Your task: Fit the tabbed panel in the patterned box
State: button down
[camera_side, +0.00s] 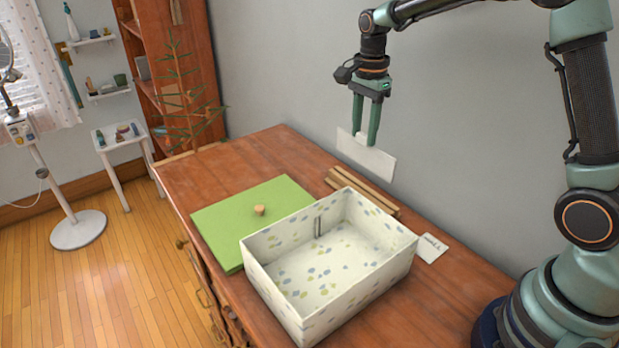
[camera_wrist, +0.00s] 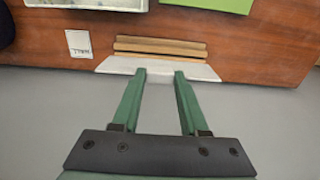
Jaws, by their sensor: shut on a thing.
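The white panel (camera_side: 365,157) is held upright in the air by my gripper (camera_side: 365,138), behind the box and above the back of the table. My gripper is shut on the panel's upper edge, with the fingers pointing down. In the wrist view the panel (camera_wrist: 205,72) shows edge-on between and beside the fingertips (camera_wrist: 160,78). The patterned box (camera_side: 290,322) is white with blue and green spots and stands open and empty on the table. A small slotted strip (camera_side: 318,227) shows on its inner back wall. The box's edge also shows in the wrist view (camera_wrist: 90,3).
A green lid (camera_side: 235,215) with a wooden knob (camera_side: 259,210) lies left of the box. Wooden strips (camera_side: 345,184) lie behind the box. A small written card (camera_side: 431,248) lies to its right. The wooden table (camera_side: 270,155) is clear at the back left; a wall stands behind.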

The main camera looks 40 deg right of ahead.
jog(key=s+a+r, duration=0.2)
jog(key=s+a, duration=1)
jog(key=a, duration=0.4)
jog(key=shift+s+r, duration=0.25)
jog(key=shift+s, duration=0.15)
jog(key=shift+f, duration=0.1)
jog(key=shift+f, duration=2.8)
jog(key=shift+f, duration=3.55)
jog(key=shift+c, duration=1.8)
grip_release()
jog(key=shift+r, duration=0.1)
